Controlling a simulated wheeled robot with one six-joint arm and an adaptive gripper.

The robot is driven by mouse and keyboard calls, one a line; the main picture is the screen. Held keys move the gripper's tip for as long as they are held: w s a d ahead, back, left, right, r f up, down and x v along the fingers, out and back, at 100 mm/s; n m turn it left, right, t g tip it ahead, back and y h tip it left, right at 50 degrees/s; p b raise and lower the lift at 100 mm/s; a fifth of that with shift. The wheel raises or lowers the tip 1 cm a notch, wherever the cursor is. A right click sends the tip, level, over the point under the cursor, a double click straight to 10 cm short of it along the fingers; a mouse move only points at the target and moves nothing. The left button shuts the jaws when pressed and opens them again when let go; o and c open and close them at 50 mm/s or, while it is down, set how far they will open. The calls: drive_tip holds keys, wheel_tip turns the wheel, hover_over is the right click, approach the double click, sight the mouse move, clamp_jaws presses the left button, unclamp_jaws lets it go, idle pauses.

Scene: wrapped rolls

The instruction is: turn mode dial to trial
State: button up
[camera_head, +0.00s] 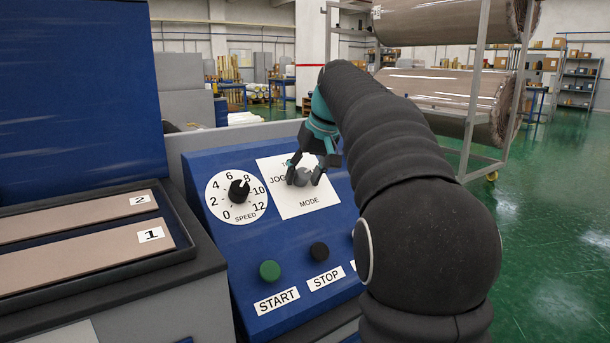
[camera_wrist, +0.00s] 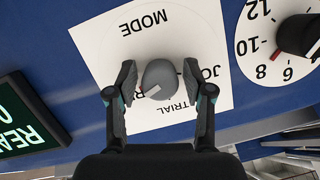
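The mode dial (camera_head: 302,177) is a grey round knob on a white card marked MODE, on the blue sloped panel. In the wrist view the dial (camera_wrist: 161,76) shows upside down, with TRIAL below it and JOG to its right, partly covered. A pale pointer mark on the knob lies toward the lower left of that view, away from JOG. My gripper (camera_head: 305,175) is at the card. In the wrist view its fingers (camera_wrist: 159,82) stand on either side of the knob, open, with narrow gaps.
The black speed dial (camera_head: 239,191) is beside the card. The green START button (camera_head: 270,270) and black STOP button (camera_head: 319,251) are below. A lit display (camera_wrist: 28,118) shows in the wrist view. My arm covers the panel's right part. A rack holds wrapped rolls (camera_head: 440,90) behind.

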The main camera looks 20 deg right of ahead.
drive_tip(key=c, duration=0.7)
drive_tip(key=shift+n, duration=0.4)
drive_tip(key=shift+n+h, duration=0.4)
drive_tip(key=shift+n, duration=0.5)
drive_tip(key=n+h, duration=0.1)
drive_tip(key=n, duration=0.2)
drive_tip(key=n+t+h, duration=0.1)
drive_tip(key=n, duration=0.3)
drive_tip(key=shift+d+n+t+h+b, duration=0.1)
drive_tip(key=shift+n+t+h+b, duration=0.25)
drive_tip(key=shift+n, duration=1.15)
